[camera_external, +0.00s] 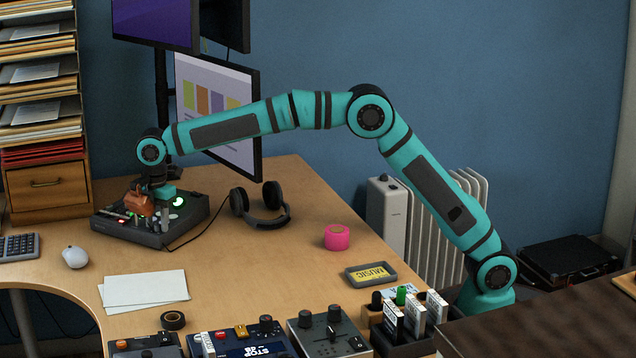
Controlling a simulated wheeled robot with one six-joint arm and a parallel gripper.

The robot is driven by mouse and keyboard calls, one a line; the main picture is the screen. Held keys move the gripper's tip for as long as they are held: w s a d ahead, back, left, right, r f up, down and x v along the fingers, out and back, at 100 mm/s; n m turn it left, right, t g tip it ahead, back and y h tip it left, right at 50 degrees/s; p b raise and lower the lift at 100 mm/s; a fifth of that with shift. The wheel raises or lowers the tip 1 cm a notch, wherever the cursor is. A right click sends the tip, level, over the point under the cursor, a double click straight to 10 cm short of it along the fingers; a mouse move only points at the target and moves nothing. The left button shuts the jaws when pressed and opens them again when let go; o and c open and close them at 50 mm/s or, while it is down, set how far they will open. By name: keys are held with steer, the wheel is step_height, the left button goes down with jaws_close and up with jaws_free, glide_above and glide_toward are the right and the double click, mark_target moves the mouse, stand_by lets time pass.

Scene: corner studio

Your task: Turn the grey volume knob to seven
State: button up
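A dark control box (105,226) sits at the back left of the desk, with small controls, a red light and a green lit dial on its top. My gripper (139,212), with an orange-brown part at its end, points down over the middle of this box. Small grey posts or knobs (157,224) stand on the box just right of my gripper. I cannot tell which is the volume knob, and its numbers are too small to read. My gripper hides part of the box top. Whether its fingers are open or touch a control cannot be told.
Headphones (262,206) lie right of the box, with a cable running beside it. A monitor (243,140) stands behind. A mouse (75,257), papers (145,290) and pink tape (337,237) lie on the desk. More devices with knobs (334,314) line the front edge.

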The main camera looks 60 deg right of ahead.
jaws_close()
